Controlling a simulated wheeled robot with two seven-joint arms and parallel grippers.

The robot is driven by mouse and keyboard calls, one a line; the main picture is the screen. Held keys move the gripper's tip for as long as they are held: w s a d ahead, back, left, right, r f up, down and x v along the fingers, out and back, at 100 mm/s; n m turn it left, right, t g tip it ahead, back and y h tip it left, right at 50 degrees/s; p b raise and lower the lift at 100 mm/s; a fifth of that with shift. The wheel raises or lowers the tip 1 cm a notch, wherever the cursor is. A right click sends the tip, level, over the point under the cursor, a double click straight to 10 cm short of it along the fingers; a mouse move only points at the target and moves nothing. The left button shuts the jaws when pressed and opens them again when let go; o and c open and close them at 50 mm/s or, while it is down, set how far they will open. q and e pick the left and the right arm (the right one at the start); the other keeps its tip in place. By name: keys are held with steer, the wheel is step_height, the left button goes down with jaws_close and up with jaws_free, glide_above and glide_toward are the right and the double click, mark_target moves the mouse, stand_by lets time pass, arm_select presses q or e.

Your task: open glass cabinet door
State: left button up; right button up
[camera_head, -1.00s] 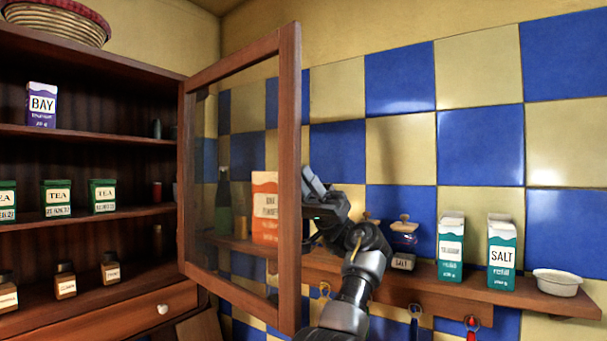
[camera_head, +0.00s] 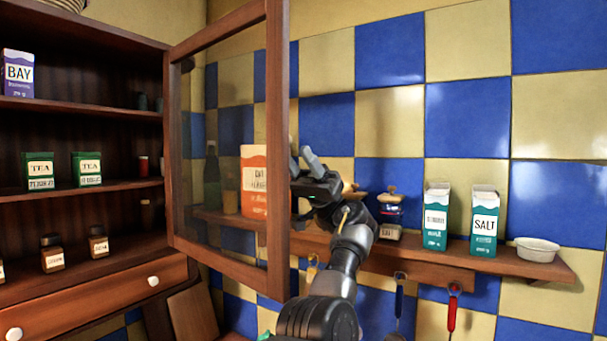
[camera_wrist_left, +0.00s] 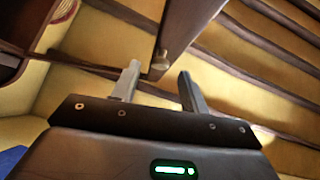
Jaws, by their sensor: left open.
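The glass cabinet door (camera_head: 278,150) has a brown wooden frame and stands swung out from the cabinet, its glass see-through. My left gripper (camera_head: 308,156) is beside the door's free edge, just to its right in the head view, with its two fingers pointing up and apart. In the left wrist view my left gripper (camera_wrist_left: 158,80) is open, and a dark wooden post with a small knob (camera_wrist_left: 161,62) shows just beyond the gap between the fingertips. I cannot tell whether the fingers touch the wood. My right gripper is out of view.
The open cabinet shelves (camera_head: 80,187) hold boxes, tea tins and small jars. A wall shelf (camera_head: 505,262) behind my arm carries an orange-white box, a jar, two green cartons and a white bowl (camera_head: 537,249). Utensils hang below it.

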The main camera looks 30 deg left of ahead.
arm_select(q)
steer(key=v, duration=0.4)
steer(key=shift+w+f+b, duration=0.1)
steer(key=shift+f+b, duration=0.05)
steer(key=shift+b, duration=0.25)
